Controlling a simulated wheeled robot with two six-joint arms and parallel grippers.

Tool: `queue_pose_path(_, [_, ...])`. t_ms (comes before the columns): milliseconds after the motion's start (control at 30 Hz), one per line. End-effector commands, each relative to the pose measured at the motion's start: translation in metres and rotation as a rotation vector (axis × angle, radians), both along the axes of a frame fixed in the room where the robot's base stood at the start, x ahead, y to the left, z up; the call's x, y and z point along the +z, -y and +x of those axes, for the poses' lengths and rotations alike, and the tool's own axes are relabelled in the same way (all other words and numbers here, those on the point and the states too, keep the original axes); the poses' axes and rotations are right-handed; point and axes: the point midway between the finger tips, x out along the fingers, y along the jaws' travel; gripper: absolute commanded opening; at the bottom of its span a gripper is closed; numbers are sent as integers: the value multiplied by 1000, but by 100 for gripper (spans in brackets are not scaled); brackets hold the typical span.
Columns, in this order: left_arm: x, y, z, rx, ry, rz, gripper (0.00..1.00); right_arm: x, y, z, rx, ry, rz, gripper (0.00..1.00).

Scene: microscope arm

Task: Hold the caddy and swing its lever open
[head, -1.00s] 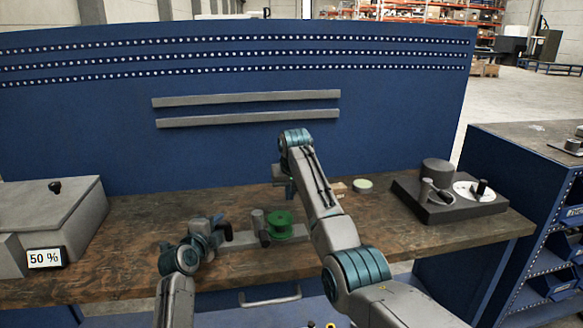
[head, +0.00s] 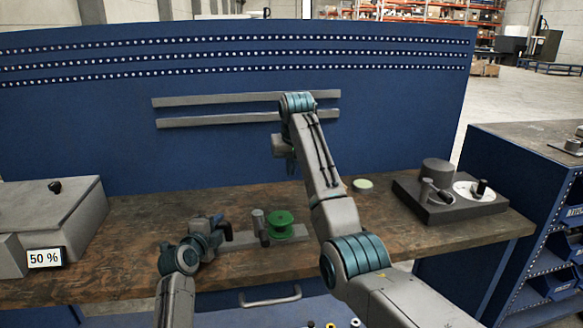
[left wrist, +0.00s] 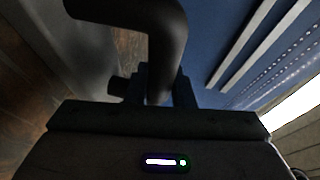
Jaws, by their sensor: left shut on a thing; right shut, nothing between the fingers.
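The caddy is a flat grey base (head: 243,241) on the bench, carrying a green spool (head: 281,226) and a grey upright post (head: 259,222) with a dark knob. I cannot clearly make out which part is the lever. My left gripper (head: 222,229) is at the caddy's left end, shut on its dark handle. In the left wrist view the curved handle (left wrist: 165,40) passes between the fingers (left wrist: 158,88). My right gripper (head: 290,166) is shut and empty, raised above and behind the caddy, apart from it. My right forearm stands just right of the spool.
A grey box (head: 60,212) with a black knob and a "50 %" display (head: 45,258) stands at the left. A dark base with a white disc (head: 472,190) is at the right. A pale green round piece (head: 362,184) lies near the back. A blue panel (head: 220,160) rises behind the bench.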

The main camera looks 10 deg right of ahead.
Motion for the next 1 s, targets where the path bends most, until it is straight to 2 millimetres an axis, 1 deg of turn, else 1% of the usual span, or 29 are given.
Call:
queue_pose_path(267, [-1,0,0,0,-2,1,0,0,0,0,0,0,0,0])
queue_pose_path(300, [-1,0,0,0,-2,0,25,0,0,0,0,0,0,0])
queue_pose_path(367, [-1,0,0,0,-2,1,37,0,0,0,0,0,0,0])
queue_pose_path(400, [-1,0,0,0,-2,1,45,0,0,0,0,0,0,0])
queue_pose_path(433, [-1,0,0,0,-2,1,47,0,0,0,0,0,0,0])
queue_pose_path(767, [0,-1,-2,0,0,0,47,-1,0,0,0,0,0,0])
queue_pose_path(867, [1,-5,-10,0,0,1,47,-1,0,0,0,0,0,0])
queue_pose_path(1000, [5,-14,-30,1,0,1,47,-1,0,0,0,0,0,0])
